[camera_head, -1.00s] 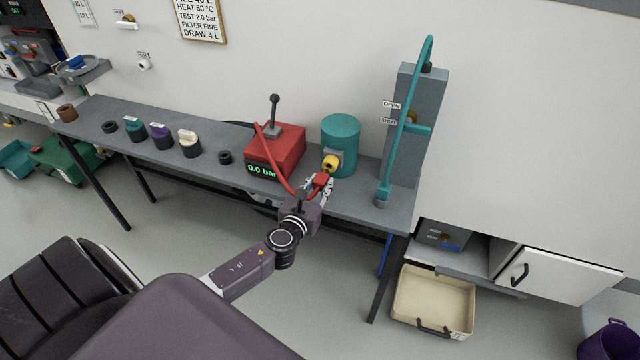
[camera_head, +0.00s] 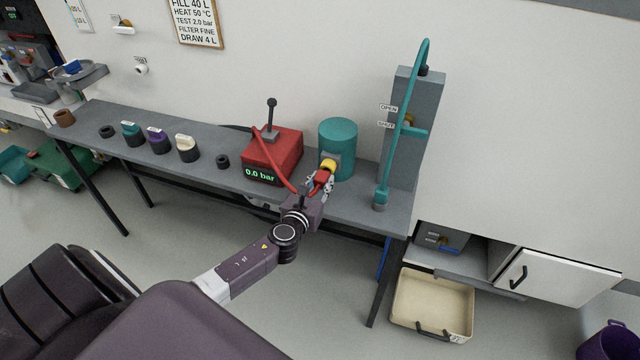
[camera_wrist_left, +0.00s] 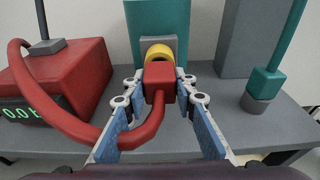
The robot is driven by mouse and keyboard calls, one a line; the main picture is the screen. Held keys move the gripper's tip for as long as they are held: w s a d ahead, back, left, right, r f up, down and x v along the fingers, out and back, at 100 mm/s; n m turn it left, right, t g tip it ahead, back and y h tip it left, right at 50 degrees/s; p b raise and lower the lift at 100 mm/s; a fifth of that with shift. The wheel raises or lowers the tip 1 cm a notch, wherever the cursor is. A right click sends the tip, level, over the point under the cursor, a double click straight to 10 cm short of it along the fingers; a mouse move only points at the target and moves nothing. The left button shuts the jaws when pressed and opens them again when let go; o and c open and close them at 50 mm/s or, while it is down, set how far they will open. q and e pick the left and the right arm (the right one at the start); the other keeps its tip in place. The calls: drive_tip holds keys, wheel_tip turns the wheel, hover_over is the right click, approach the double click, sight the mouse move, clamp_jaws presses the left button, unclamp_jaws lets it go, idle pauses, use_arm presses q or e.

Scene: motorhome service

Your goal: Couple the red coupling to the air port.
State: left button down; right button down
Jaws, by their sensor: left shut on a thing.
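The red coupling (camera_wrist_left: 160,82) is a red block on the end of a red hose, held between the fingers of my left gripper (camera_wrist_left: 160,100). My left gripper also shows in the head view (camera_head: 320,184), shut on the red coupling (camera_head: 322,177). The yellow air port (camera_wrist_left: 158,53) sticks out of a grey plate on the teal cylinder (camera_head: 338,140). The coupling is directly in front of the port and overlaps its lower part in the wrist view. I cannot tell whether they are fully joined. My right gripper is not in view.
The red pump box (camera_head: 272,155) reads 0.0 bar and its hose (camera_wrist_left: 60,115) runs to the coupling. A grey column with a teal hose (camera_head: 405,130) stands to the right. Several caps line the bench (camera_head: 100,118) to the left. A beige tray (camera_head: 432,303) is below.

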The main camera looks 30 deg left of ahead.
use_arm(q)
drive_tip(key=shift+w+a, duration=0.1)
drive_tip(key=shift+w, duration=0.45)
drive_tip(key=shift+r, duration=0.1)
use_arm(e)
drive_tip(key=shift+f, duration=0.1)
use_arm(q)
drive_tip(key=shift+w+r, duration=0.1)
drive_tip(key=shift+w, duration=0.05)
drive_tip(key=c, duration=1.9)
unclamp_jaws()
drive_tip(key=o, duration=0.4)
drive_tip(key=shift+w, duration=0.1)
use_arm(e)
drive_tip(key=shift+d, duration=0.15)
use_arm(q)
drive_tip(key=v, duration=1.2)
